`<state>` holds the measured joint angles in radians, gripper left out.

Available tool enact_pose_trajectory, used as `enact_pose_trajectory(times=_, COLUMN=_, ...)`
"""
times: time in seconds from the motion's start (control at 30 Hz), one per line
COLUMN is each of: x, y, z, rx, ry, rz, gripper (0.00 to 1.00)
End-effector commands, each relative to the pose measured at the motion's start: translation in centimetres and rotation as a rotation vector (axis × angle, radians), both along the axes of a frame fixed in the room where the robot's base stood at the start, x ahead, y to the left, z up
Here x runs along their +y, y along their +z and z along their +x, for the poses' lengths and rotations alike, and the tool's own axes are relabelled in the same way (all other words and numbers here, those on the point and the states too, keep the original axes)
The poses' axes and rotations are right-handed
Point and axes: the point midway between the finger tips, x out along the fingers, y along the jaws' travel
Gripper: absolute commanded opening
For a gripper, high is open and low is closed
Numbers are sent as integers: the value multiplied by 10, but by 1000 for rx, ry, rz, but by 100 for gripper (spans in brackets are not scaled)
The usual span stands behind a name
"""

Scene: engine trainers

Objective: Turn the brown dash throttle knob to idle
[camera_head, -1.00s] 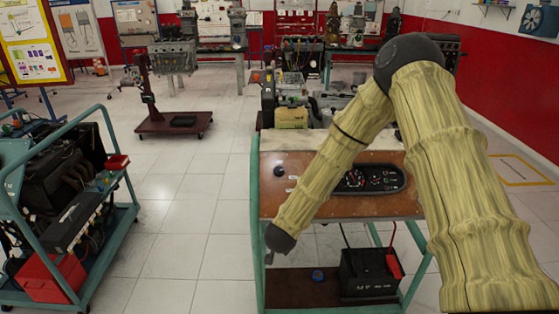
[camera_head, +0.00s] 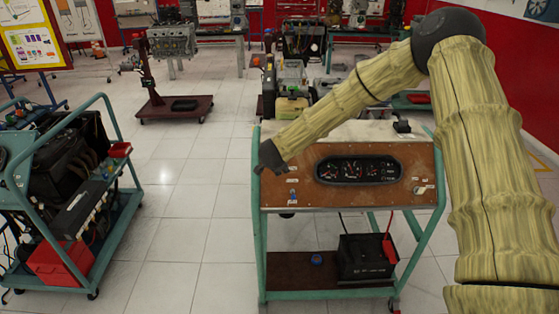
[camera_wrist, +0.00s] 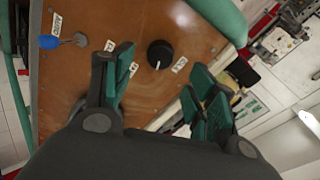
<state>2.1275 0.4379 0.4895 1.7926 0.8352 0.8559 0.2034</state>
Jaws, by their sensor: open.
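The brown dash panel (camera_head: 300,195) stands on a teal-framed engine trainer in the head view. In the wrist view a round knob (camera_wrist: 160,54) sits on the brown panel (camera_wrist: 85,85); it looks black rather than brown. In the head view my gripper (camera_head: 268,158) is at the panel's upper left corner, and I cannot make out the knob there.
An instrument cluster (camera_head: 358,169) is at the panel's middle. A black battery (camera_head: 366,257) stands on the lower shelf. Another engine trainer (camera_head: 70,190) stands left, with clear floor between.

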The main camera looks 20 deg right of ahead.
Motion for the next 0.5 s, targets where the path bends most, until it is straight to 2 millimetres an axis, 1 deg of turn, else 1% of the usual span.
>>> enact_pose_trajectory(times=0.3, x=-10, y=-23, z=26, rx=1, ry=0, rz=0, gripper=57)
enact_pose_trajectory(times=0.5, x=-14, y=-33, z=36, rx=0, ry=1, rz=0, gripper=57)
